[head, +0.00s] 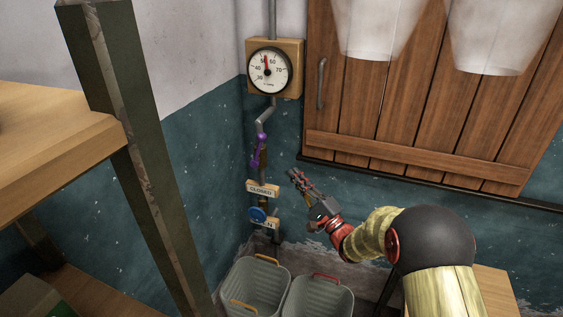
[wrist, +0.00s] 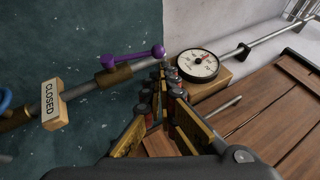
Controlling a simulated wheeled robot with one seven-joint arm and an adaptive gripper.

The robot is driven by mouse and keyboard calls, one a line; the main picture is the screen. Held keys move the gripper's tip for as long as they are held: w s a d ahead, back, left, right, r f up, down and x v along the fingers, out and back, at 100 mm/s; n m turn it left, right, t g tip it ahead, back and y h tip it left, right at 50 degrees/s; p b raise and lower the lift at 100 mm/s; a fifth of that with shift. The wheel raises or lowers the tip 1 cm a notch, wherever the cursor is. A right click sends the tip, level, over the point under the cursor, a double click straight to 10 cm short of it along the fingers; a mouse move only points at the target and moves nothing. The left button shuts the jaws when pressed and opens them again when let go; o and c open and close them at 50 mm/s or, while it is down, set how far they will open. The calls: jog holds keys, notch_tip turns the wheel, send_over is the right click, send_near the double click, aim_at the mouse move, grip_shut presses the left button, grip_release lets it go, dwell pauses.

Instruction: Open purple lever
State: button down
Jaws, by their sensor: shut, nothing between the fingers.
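The purple lever (head: 257,149) is on a grey pipe against the teal wall, below a round gauge (head: 268,71). In the wrist view the lever (wrist: 130,56) has a rounded knob at its end and lies nearly along the pipe from a brass-coloured valve body (wrist: 114,76). A tag reading CLOSED (head: 262,189) hangs on the pipe below the lever. My gripper (head: 296,176) is shut and empty, to the right of and slightly below the lever in the head view. In the wrist view its fingertips (wrist: 165,88) show close to the knob; I cannot tell whether they touch.
A blue round handle (head: 257,214) sits lower on the pipe with another, partly hidden tag. Two grey bins (head: 257,286) stand below. A wooden shutter (head: 400,120) with a metal handle is to the right. A shelf with a dark post (head: 130,120) is at left.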

aim_at(263, 140)
jog(key=b+x, duration=0.3)
jog(key=x, duration=1)
jog(key=shift+w+b, duration=0.15)
jog(key=shift+b, duration=0.25)
jog(key=shift+a+r, duration=0.15)
jog(key=p, duration=0.1)
jog(key=a+r+p, duration=0.1)
jog(key=shift+w+n+g+p, duration=0.3)
jog(key=shift+g+p, duration=0.05)
jog(key=shift+g, duration=0.05)
jog(key=shift+w+a+p, duration=0.15)
jog(key=shift+p, duration=0.15)
jog(key=shift+f, duration=0.1)
jog(key=shift+f, duration=0.15)
